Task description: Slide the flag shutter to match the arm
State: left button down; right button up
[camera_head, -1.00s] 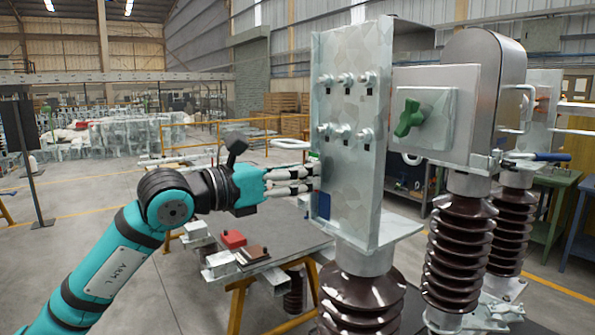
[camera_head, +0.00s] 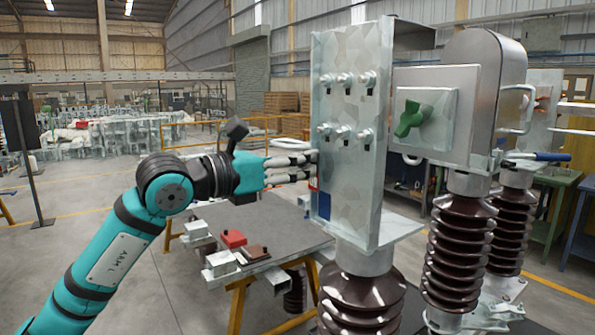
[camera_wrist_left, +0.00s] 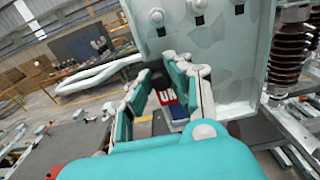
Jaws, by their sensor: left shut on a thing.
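A galvanised upright plate (camera_head: 348,130) with two rows of studs stands on a brown ribbed insulator (camera_head: 365,300). My left gripper (camera_head: 312,168) is at the plate's left edge, shut on the flag shutter's dark knob (camera_wrist_left: 158,82). Below the fingers, a red panel with white letters reading "UA" (camera_wrist_left: 168,97) shows in the left wrist view, with blue (camera_wrist_left: 179,113) under it. In the head view a red sliver (camera_head: 314,183) and a blue patch (camera_head: 324,204) show there. The rest of the shutter is hidden by the fingers and plate. My right gripper is not in view.
A metal box with a green knob (camera_head: 412,118) stands right of the plate. Pale rods (camera_head: 575,109) and a blue-handled lever (camera_head: 550,156) are at far right. A low table (camera_head: 270,225) carries a red block (camera_head: 233,238). Open floor lies to the left.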

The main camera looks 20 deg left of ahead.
pick_arm(q)
jog(key=c, duration=1.2)
grip_release()
jog(key=shift+r, duration=0.25)
jog(key=v, duration=1.2)
jog(key=shift+f, duration=0.1)
